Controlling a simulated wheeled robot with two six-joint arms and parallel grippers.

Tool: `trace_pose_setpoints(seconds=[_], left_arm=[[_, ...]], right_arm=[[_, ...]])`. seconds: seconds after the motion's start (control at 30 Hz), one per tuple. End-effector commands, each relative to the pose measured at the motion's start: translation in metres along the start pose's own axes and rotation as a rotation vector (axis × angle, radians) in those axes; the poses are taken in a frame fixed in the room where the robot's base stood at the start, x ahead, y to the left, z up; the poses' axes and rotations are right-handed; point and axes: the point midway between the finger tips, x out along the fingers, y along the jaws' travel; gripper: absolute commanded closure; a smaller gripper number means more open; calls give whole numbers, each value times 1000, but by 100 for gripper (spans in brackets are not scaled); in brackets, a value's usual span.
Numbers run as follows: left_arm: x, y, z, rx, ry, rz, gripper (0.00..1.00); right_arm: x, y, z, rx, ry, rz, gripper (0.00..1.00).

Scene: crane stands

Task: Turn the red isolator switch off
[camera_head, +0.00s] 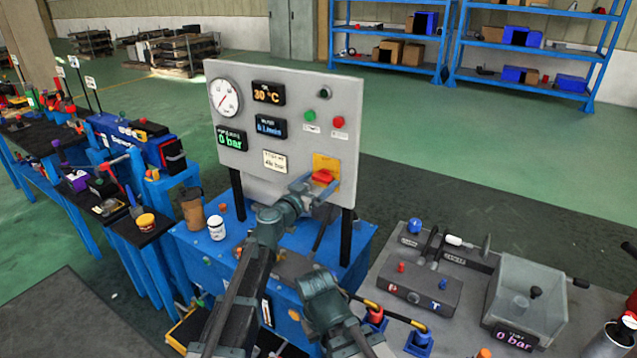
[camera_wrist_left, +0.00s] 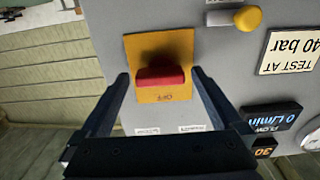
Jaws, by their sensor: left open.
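The red isolator switch (camera_head: 322,176) has a red handle on a yellow plate (camera_head: 326,161), low on the right of the grey panel (camera_head: 265,185). In the left wrist view the red handle (camera_wrist_left: 160,77) lies crosswise on its yellow plate (camera_wrist_left: 140,50), with upside-down lettering beside it that seems to read OFF. My left gripper (camera_wrist_left: 160,78) is open, one finger on each side of the handle, with gaps showing; contact is not visible. In the head view my left gripper (camera_head: 312,188) is at the switch and partly covers it.
The panel also carries a round gauge (camera_head: 224,97), small displays, a green button (camera_head: 310,116) and a red button (camera_head: 338,122). A yellow knob (camera_wrist_left: 248,18) is near the switch. A grey test bench (camera_head: 420,283) stands at right; a cup (camera_head: 192,210) stands on the blue bench.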

Motion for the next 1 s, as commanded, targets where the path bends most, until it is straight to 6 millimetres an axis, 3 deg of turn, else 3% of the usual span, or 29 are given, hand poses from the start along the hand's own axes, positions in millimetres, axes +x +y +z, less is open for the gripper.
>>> trace_pose_setpoints(seconds=[0.27,0.73,1.0], left_arm=[[1,0,0,0,0,0,0],[1,0,0,0,0,0,81],[1,0,0,-37,0,0,81]], right_arm=[[0,0,0,0,0,0,100],[0,0,0,0,0,0,100],[0,0,0,0,0,0,100]])
